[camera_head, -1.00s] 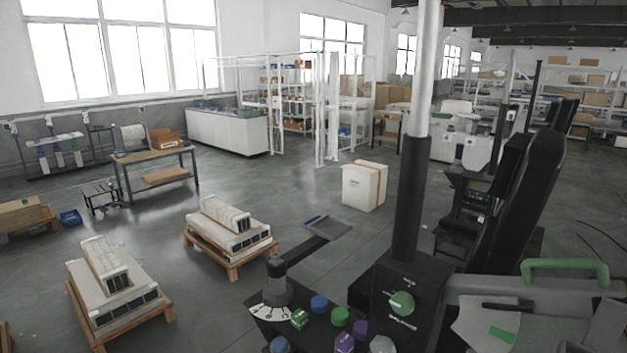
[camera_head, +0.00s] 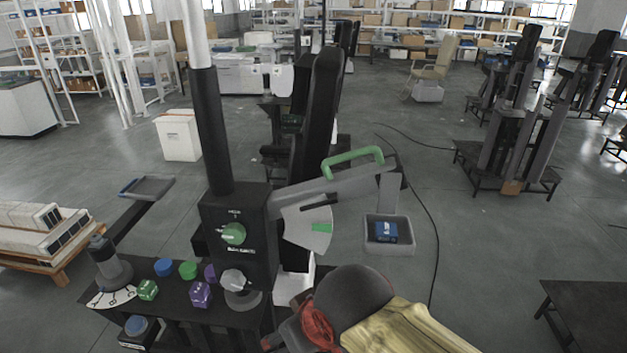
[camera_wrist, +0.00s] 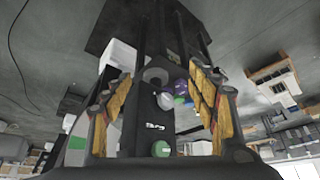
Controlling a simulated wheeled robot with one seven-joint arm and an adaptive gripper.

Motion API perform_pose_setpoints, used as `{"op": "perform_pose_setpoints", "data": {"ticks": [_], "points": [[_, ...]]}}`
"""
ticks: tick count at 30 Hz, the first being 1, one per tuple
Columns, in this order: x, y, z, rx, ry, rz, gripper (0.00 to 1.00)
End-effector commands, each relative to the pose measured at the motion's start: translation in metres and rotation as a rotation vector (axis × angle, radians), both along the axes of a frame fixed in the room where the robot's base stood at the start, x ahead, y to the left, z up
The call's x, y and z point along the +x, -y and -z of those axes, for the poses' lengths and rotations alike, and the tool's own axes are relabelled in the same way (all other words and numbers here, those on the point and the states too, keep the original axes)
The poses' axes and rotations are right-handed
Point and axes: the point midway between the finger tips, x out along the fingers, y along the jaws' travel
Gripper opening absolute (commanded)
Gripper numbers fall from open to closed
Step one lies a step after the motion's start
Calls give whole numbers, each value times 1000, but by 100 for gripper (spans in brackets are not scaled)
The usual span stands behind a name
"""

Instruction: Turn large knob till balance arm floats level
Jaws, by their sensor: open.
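A black post box (camera_head: 252,215) carries a green knob (camera_head: 233,233) with white lettering around it. A pale grey knob (camera_head: 236,280) sits below it; I cannot tell which is the large knob. The grey balance arm (camera_head: 345,179) slopes up to the right under a green handle. Its black pointer (camera_head: 318,203) lies above the green patch on the pale dial (camera_head: 308,230). A tray (camera_head: 389,249) with a blue block hangs from its right end. My gripper (camera_wrist: 163,85) is open and empty, its yellow-padded fingers apart; the grey knob (camera_wrist: 165,101) and green knob (camera_wrist: 160,148) show between them.
Coloured blocks and round pieces, such as a purple block (camera_head: 200,294), stand on the black bench left of the post. A grey dial stand (camera_head: 110,265) is at the bench's left end. A dark table (camera_head: 590,310) is at lower right.

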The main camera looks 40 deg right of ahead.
Motion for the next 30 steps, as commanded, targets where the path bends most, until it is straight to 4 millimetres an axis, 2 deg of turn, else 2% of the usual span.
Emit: {"op": "perform_pose_setpoints", "data": {"ticks": [13, 18, 23, 26, 30], "points": [[0, 0, 0, 0, 0, 0, 59], [0, 0, 0, 0, 0, 0, 67], [0, -9, 6, 0, -8, -35, 67], [1, -27, 32, -4, -75, -102, 67], [3, -53, 91, -72, -236, -244, 67]]}}
